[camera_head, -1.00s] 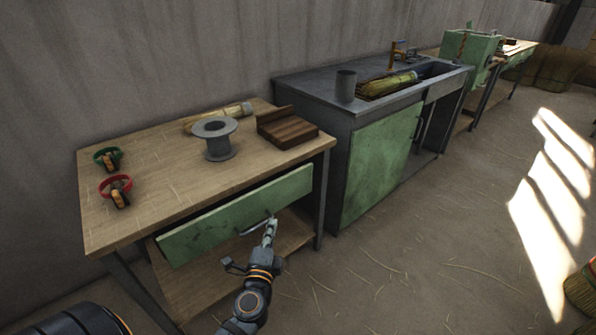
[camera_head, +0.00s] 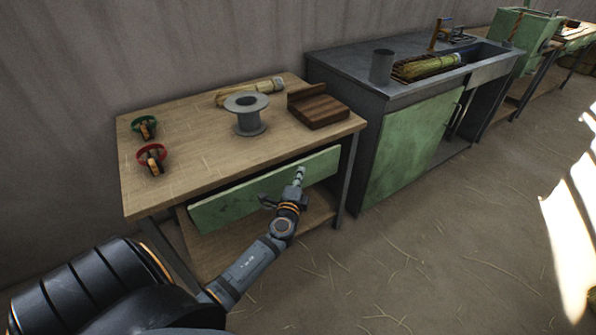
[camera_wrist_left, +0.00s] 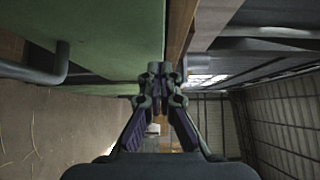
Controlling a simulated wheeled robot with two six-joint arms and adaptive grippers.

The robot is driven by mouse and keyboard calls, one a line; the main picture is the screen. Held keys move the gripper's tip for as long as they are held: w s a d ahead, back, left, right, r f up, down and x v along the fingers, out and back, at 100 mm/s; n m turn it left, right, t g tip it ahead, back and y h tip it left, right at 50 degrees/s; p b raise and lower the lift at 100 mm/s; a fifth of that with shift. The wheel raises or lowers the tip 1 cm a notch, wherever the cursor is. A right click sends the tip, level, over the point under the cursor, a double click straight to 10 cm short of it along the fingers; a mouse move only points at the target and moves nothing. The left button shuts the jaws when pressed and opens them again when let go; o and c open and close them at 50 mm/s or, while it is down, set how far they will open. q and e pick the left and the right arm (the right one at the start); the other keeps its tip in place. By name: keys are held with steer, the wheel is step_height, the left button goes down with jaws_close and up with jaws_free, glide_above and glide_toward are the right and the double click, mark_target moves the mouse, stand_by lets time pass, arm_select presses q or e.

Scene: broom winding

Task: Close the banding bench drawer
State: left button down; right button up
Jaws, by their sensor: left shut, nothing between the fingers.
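The banding bench (camera_head: 190,180) has a wooden top and a green drawer front (camera_head: 235,198) below its front edge. A dark gap shows between the top and the drawer front; I cannot tell exactly how far out the drawer stands. My left gripper (camera_head: 299,176) is shut and empty, at the right half of the drawer front. The drawer handle (camera_head: 266,201) is partly hidden beside it. In the left wrist view, the shut fingertips (camera_wrist_left: 160,73) are close to the green front (camera_wrist_left: 100,40), with the handle (camera_wrist_left: 52,66) at left. Contact is unclear. My right gripper is not in view.
A sink cabinet (camera_head: 400,150) is at right. The floor in front is clear.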

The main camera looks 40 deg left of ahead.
mark_target(294, 167)
arm_select(q)
steer(key=shift+w+a, duration=0.2)
steer(key=shift+a, duration=0.4)
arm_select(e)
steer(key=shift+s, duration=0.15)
